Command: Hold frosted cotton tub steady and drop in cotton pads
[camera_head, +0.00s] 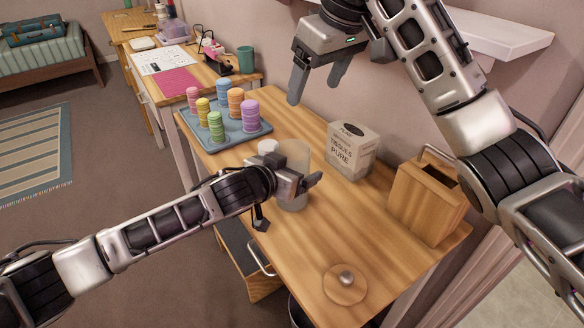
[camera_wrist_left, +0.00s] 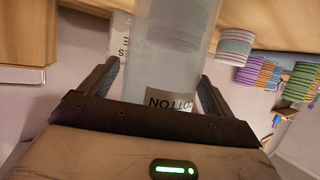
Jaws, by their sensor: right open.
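The frosted cotton tub (camera_head: 293,199) stands upright on the wooden table. It also shows, upside down, in the left wrist view (camera_wrist_left: 170,65), with a cotton label (camera_wrist_left: 172,99). A pale mass shows through its lower part. My left gripper (camera_head: 303,183) has a finger on each side of the tub and appears closed on it; contact is partly hidden. My right gripper (camera_head: 316,92) is open and empty, high above the table.
A blue-grey tray (camera_head: 247,137) holds several coloured stacks at the back left. A tissue box (camera_head: 352,150) and a wooden holder (camera_head: 425,205) stand to the right. A round wooden lid (camera_head: 345,290) with a knob lies at the front. The table between the tub and lid is clear.

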